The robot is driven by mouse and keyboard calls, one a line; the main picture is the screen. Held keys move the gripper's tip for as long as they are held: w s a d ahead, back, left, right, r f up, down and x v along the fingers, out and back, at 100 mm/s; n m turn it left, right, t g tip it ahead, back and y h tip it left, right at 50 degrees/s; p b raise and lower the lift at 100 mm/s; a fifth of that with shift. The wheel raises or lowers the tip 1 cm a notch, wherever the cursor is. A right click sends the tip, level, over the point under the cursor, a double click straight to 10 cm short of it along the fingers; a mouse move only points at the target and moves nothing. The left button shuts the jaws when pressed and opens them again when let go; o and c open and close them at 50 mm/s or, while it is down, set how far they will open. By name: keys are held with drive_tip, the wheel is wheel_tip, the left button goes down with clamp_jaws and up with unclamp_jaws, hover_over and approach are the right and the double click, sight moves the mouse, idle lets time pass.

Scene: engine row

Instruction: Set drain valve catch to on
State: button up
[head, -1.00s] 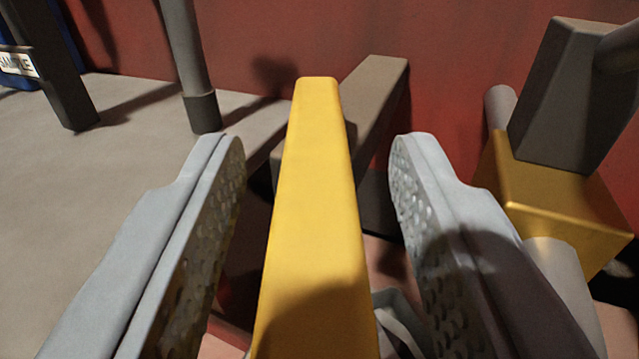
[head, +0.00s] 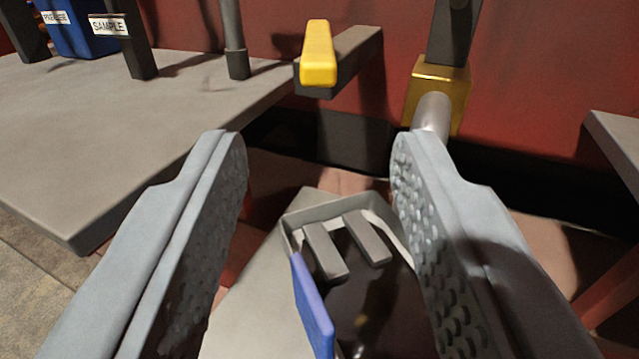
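No label names the drain valve catch, so I cannot tell for certain which part it is. A yellow bar (head: 318,55) sits at the top middle, on the end of a dark grey bracket. A grey open-topped box (head: 255,290) lies lower, with a blue flat lever (head: 312,308) at its near left wall and two grey bars inside. My gripper (head: 320,150) is open and empty. Its fingers stand wide apart, with the box visible between and below them and the yellow bar beyond the tips. The right finger hides part of the box's right side.
A brass block (head: 437,92) with a metal pipe (head: 433,117) is beyond the right fingertip. A grey bench (head: 110,120) fills the left, with a post (head: 233,45) and a blue bin (head: 75,28) near a "SAMPLE" label. A red wall (head: 540,90) stands behind.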

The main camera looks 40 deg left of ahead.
drive_tip(key=shift+v, duration=1.15)
